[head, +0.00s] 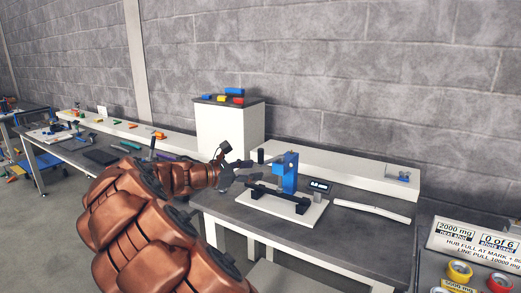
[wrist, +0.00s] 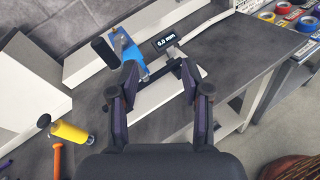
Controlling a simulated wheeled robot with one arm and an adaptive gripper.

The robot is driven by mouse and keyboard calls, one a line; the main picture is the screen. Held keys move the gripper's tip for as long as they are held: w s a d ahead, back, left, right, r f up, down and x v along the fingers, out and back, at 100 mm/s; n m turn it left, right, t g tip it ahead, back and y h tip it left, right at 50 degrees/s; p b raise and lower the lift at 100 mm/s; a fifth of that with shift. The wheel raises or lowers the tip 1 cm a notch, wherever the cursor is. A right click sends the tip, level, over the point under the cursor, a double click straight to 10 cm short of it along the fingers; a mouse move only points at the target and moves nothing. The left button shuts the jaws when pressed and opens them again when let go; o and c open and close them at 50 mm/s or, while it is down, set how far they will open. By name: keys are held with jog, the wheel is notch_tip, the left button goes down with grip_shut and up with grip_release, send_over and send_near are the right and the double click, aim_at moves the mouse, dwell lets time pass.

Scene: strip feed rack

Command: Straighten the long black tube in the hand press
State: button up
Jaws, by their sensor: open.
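The blue hand press (head: 287,172) stands on a white base plate (head: 262,206) on the grey bench; in the wrist view the press (wrist: 127,47) is beyond my fingertips, with its black handle (wrist: 104,51) to the left. A long black bar (head: 279,195) lies across the front of the press on dark end blocks; I cannot tell how much of it is tube and how much is support. A small readout (wrist: 164,41) beside the press shows 0.0 mm. My gripper (wrist: 160,72) is open and appears empty, its fingers pointing toward the press; in the head view it (head: 243,172) is just left of the press.
A white cabinet (head: 228,131) with coloured blocks stands behind. A yellow cylinder (wrist: 70,131) and an orange-handled item (wrist: 62,150) are at the left in the wrist view. Coloured rolls (head: 460,270) sit at right.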

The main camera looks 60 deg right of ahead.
aim_at(261, 163)
jog(key=w+d+n+t+h, duration=0.1)
jog(key=w+d+n+h, duration=0.1)
jog(key=w+d+n, duration=0.4)
jog(key=shift+m, duration=0.6)
jog(key=shift+w+r+p+x, duration=0.15)
jog(key=shift+p+x, duration=0.7)
jog(key=shift+x, duration=0.8)
jog(key=shift+w+r+p+x, duration=0.1)
jog(key=shift+p+x, duration=0.7)
jog(key=shift+x, duration=0.9)
jog(key=shift+d, duration=0.1)
jog(key=shift+c, duration=0.3)
grip_shut()
